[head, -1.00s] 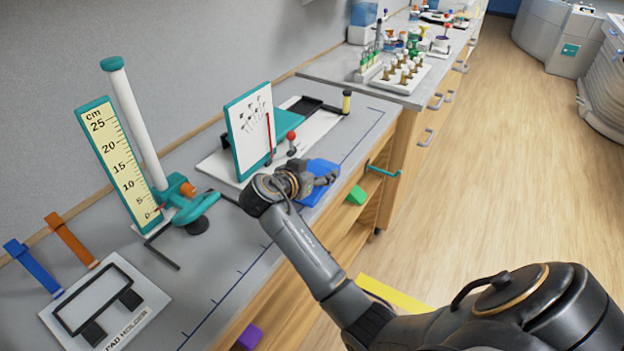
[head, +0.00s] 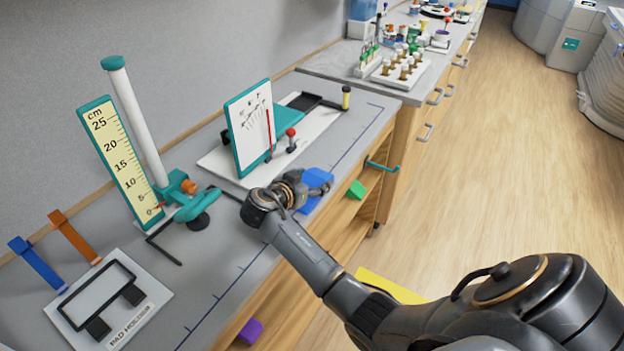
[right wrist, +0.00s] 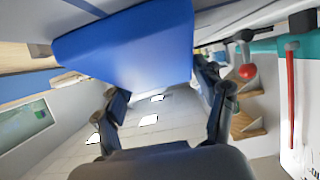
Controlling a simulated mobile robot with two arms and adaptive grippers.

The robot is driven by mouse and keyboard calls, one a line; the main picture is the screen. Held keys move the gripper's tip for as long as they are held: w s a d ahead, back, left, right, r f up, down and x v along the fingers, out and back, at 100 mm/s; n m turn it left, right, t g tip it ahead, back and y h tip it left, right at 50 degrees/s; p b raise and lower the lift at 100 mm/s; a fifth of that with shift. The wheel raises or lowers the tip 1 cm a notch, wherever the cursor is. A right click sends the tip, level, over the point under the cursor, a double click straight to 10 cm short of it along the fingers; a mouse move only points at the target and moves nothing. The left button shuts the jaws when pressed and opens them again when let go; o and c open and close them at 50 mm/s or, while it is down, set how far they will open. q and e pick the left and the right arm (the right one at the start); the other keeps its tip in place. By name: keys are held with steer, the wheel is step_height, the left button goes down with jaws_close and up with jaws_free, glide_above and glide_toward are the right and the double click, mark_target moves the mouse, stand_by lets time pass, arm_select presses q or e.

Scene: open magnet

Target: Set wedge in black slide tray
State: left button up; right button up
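A blue wedge (head: 318,178) is at the fingers of my right gripper (head: 308,188), near the front edge of the bench. In the right wrist view the wedge (right wrist: 130,45) spans the gap between the two fingers of the right gripper (right wrist: 165,95), which appear shut on its sides. The finger contact is partly hidden. A shallow black slide tray (head: 304,101) is on the white board at the back, beyond the teal block and apart from the gripper. My left gripper is out of view.
A white chart panel (head: 250,130) and a red-knobbed lever (head: 291,133) stand between the gripper and the tray. A yellow-topped post (head: 346,97) is right of the tray. A height scale (head: 122,155) and pad holder (head: 110,300) are at left. Bare bench lies right of the board.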

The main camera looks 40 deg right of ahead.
steer(key=shift+o, duration=0.4)
steer(key=shift+r, duration=0.15)
steer(key=shift+a, duration=0.3)
steer(key=b+v, duration=0.2)
steer(key=v, duration=0.9)
steer(key=shift+s+a+r, duration=0.15)
steer(key=shift+r, duration=0.15)
